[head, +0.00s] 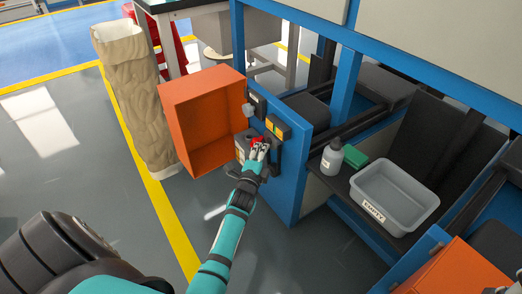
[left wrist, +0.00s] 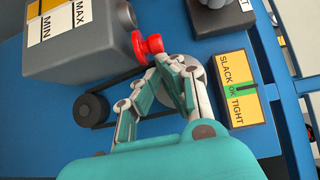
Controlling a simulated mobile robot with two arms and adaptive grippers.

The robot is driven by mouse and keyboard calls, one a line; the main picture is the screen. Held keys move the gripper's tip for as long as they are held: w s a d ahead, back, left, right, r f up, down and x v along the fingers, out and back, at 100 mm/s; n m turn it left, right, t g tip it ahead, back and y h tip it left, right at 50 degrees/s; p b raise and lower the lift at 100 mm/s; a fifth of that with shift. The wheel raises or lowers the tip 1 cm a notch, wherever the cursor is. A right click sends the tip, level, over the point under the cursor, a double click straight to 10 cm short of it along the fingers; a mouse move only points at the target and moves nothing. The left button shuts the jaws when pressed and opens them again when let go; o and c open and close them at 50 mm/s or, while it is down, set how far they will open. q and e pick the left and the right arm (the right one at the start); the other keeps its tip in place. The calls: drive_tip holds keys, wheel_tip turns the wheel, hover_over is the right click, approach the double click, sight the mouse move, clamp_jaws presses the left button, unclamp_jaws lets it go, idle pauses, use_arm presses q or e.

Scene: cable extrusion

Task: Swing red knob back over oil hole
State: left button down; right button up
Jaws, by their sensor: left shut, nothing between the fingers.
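The red knob (left wrist: 150,45) sits at the right edge of the grey oil box (left wrist: 75,40), which bears a MIN/MAX label. In the head view the knob (head: 257,141) shows as a small red spot on the front of the blue machine. My left gripper (left wrist: 164,66) is shut and empty, its fingertips close below the knob; I cannot tell whether they touch it. In the head view the gripper (head: 260,150) is at the blue panel, partly covering the knob. I cannot make out the oil hole. My right gripper is not in view.
A SLACK/OK/TIGHT gauge (left wrist: 238,88) is to the right of the gripper, and a black roller (left wrist: 92,109) to its left. An open orange box (head: 203,115) stands out beside the panel. A grey tub (head: 395,190) and bottle (head: 332,158) stand on the dark shelf.

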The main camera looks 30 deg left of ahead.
use_arm(q)
drive_tip(key=shift+a, duration=0.1)
drive_tip(key=shift+s+a+m+h+p, duration=0.1)
drive_tip(key=shift+a+m+h+p, duration=0.05)
drive_tip(key=shift+m+h+p, duration=0.2)
drive_tip(key=shift+s+a+m+t+h+p, duration=0.15)
drive_tip(key=shift+a+m+t+h+p, duration=0.25)
drive_tip(key=shift+h, duration=0.45)
